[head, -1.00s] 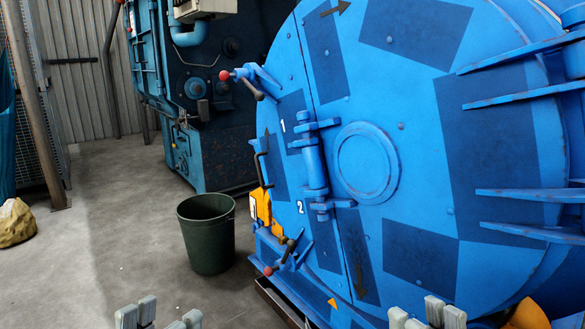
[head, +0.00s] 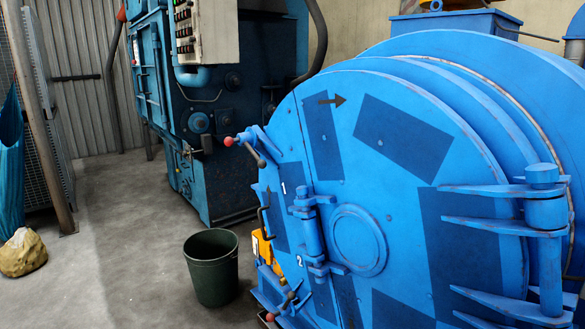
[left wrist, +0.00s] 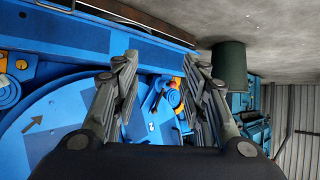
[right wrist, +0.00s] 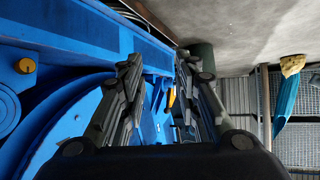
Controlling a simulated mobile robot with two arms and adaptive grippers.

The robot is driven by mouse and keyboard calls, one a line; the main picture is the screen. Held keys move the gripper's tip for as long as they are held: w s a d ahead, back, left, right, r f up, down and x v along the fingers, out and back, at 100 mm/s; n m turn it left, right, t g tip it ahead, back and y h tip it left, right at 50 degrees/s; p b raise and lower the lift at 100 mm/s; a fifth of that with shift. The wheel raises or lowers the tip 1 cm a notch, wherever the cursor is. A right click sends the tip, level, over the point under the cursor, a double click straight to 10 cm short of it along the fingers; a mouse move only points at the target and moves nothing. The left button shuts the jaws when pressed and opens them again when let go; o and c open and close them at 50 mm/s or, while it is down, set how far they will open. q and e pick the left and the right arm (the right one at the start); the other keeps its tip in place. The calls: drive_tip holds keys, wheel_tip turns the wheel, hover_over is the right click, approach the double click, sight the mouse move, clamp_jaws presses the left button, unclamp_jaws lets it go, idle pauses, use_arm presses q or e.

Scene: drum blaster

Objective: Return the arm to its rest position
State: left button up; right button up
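My left gripper (left wrist: 158,62) shows in the left wrist view with its two fingers apart and nothing between them. My right gripper (right wrist: 158,62) shows in the right wrist view, also with its fingers apart and empty. Neither gripper shows in the head view. The big blue round door (head: 400,215) of the drum blaster fills the right of the head view and looks shut. Its upper handle with a red knob (head: 229,141) and lower handle with a red knob (head: 270,317) are at its left edge. The door also shows beyond the left gripper (left wrist: 65,115).
A dark green bin (head: 212,275) stands on the floor left of the door. A second blue machine (head: 215,170) stands behind it. A rock-like yellowish lump (head: 22,253) lies at the far left, near a post (head: 45,130). The grey floor between is clear.

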use_arm(q)
drive_tip(key=s+a+f+g+y+p, duration=0.1)
drive_tip(key=s+a+f+g+p, duration=0.1)
drive_tip(key=s, duration=0.8)
drive_tip(key=s+a+f+g+y+p, duration=0.1)
drive_tip(key=s+a+f+g+p, duration=0.1)
drive_tip(key=s, duration=0.8)
drive_tip(key=s+a+f+g+p, duration=0.2)
drive_tip(key=s+a+g+p, duration=0.2)
drive_tip(key=s, duration=0.6)
drive_tip(key=shift+s+a+f+g+y+p, duration=0.15)
drive_tip(key=shift+a+f+g+y+p, duration=0.2)
drive_tip(key=shift+g+p, duration=0.7)
use_arm(e)
drive_tip(key=s+d+f+g+h, duration=0.1)
drive_tip(key=s+d+f+g, duration=0.1)
drive_tip(key=s, duration=0.8)
drive_tip(key=s+d+f+g+h, duration=0.1)
drive_tip(key=s+d+f+g, duration=0.1)
drive_tip(key=s, duration=0.8)
drive_tip(key=s+d+f+g, duration=0.2)
drive_tip(key=s+d+g, duration=0.2)
drive_tip(key=s, duration=0.6)
drive_tip(key=shift+s+d+f+g+h, duration=0.15)
drive_tip(key=shift+d+f+g+h, duration=0.2)
drive_tip(key=shift+g, duration=0.65)
use_arm(q)
drive_tip(key=shift+d, duration=0.1)
use_arm(e)
drive_tip(key=shift+a, duration=0.1)
